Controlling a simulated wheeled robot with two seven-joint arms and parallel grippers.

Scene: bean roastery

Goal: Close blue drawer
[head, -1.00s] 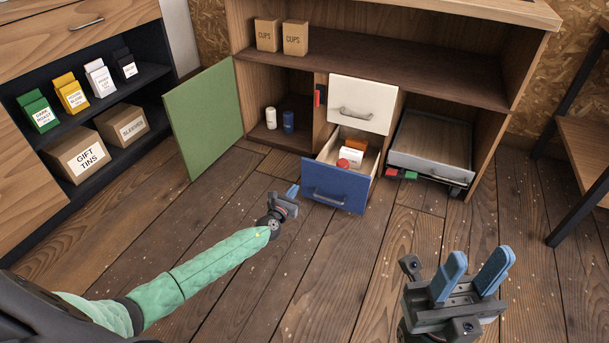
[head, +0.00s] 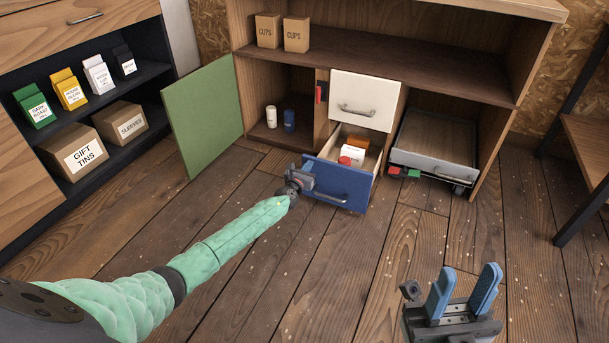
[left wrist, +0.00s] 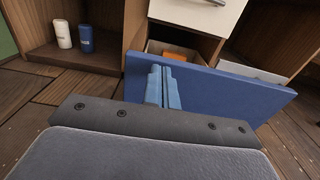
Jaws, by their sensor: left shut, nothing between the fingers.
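The blue drawer (head: 337,187) is pulled out at the bottom of the cabinet's middle column, below the white drawer (head: 362,100). An orange box (head: 357,147) and a white box with a red item (head: 347,160) lie inside it. My left gripper (head: 306,180) is shut and empty, at the left part of the blue front. In the left wrist view its blue fingertips (left wrist: 163,72) overlap the blue drawer front (left wrist: 215,92); I cannot tell whether they touch it. My right gripper (head: 464,292) is open and empty, low at the right, away from the cabinet.
A green door (head: 203,118) stands open left of the drawers. A grey tray drawer (head: 432,157) sits to the right, partly out, with red and green items by its front. The floor before the cabinet is clear.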

